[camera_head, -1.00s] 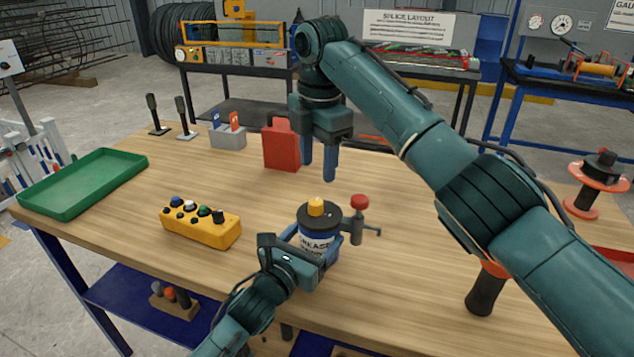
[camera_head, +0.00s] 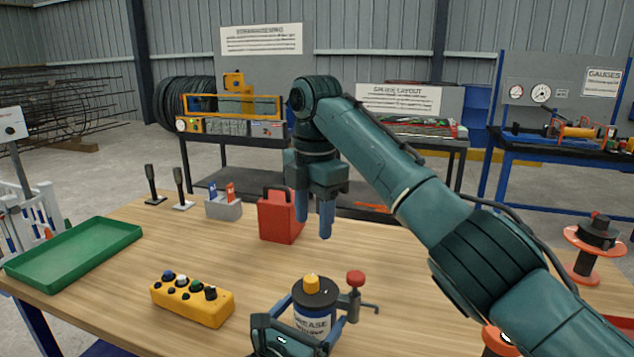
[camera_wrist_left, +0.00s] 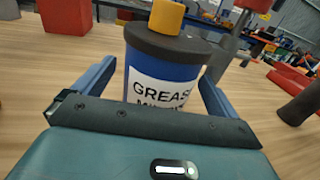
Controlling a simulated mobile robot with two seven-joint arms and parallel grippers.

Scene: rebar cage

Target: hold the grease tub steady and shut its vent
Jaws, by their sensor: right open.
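The grease tub (camera_head: 313,323) stands upright on the table, blue with a white GREASE label, a dark lid and a yellow cap (camera_head: 312,284). A grey fitting with a red knob (camera_head: 356,278) and a side lever stands at its right; I cannot tell which part is the vent. My left gripper (camera_head: 316,309) has its blue fingers on either side of the tub. The left wrist view shows the tub (camera_wrist_left: 160,85) between them, with a gap at the left finger. My right gripper (camera_head: 314,225) is open and empty, pointing down above and behind the tub.
A red can (camera_head: 280,217) stands just behind my right gripper. A yellow button box (camera_head: 192,301) and a green tray (camera_head: 74,252) lie at left. A grey holder (camera_head: 223,208) stands at the back. Orange-flanged spool (camera_head: 594,247) is at right. Table between box and tub is clear.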

